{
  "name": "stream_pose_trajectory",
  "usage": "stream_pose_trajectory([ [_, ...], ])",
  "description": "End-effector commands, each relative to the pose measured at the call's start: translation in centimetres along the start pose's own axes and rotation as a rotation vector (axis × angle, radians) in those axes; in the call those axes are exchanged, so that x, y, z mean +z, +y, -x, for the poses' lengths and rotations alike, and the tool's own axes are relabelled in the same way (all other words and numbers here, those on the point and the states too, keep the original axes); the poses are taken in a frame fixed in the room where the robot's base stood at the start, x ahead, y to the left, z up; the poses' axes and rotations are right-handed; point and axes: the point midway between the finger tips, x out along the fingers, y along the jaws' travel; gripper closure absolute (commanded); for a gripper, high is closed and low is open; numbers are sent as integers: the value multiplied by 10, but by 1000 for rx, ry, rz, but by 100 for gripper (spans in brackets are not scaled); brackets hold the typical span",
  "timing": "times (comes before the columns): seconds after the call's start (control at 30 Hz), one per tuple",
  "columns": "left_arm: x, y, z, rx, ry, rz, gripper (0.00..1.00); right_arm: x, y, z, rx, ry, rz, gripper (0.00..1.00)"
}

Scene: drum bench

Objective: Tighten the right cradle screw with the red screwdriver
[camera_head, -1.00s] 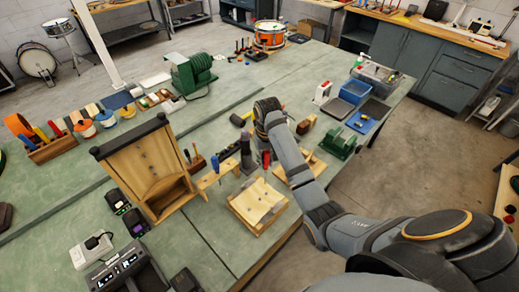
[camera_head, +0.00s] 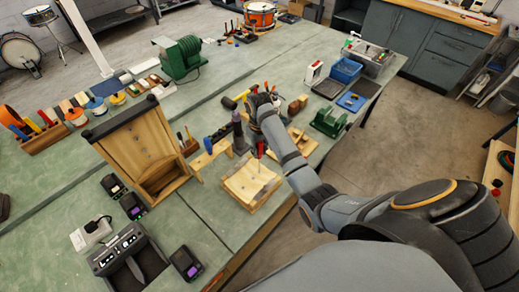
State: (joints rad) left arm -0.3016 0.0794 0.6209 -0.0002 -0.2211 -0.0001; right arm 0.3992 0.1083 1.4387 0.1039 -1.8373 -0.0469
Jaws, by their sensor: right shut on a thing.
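My right gripper (camera_head: 257,136) is small and partly hidden by my own wrist and forearm over the middle of the bench. It is shut on the red screwdriver (camera_head: 260,149), whose red handle shows just below it and points down. The screwdriver is over the back edge of a light wooden cradle (camera_head: 236,191) with a pale top. The cradle screws are too small to make out, and I cannot tell whether the tip touches one. My left gripper is not in view.
A wooden rack (camera_head: 198,164) with a blue-handled tool (camera_head: 208,145) stands left of the cradle. A dark upright cylinder (camera_head: 238,132) is close behind it. A tall wooden case (camera_head: 138,142) stands further left. A green device (camera_head: 328,122) is to the right. The front bench is partly clear.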

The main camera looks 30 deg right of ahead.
Motion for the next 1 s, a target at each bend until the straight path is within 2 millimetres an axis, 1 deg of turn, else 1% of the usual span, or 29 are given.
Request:
stream_pose_trajectory([
  [0.03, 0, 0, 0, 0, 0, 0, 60, -1, 0, 0, 0, 1, 76, 100],
  [0.1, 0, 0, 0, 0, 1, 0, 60, -1, 0, 0, 0, 1, 166, 100],
  [0.2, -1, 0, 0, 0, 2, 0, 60, -1, 0, 0, 0, 1, 221, 100],
  [0.27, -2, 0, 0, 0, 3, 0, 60, -1, 0, 0, 0, 1, 227, 100],
  [0.33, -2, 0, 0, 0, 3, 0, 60, 0, 0, 0, 0, 1, 278, 100],
  [0.5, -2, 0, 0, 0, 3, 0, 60, 2, 1, 0, 0, 0, 557, 100],
  [0.6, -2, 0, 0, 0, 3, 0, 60, 2, 1, 0, -1, 0, 645, 100],
  [1.0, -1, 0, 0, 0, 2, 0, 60, 1, 1, 0, 0, 0, 657, 100],
])
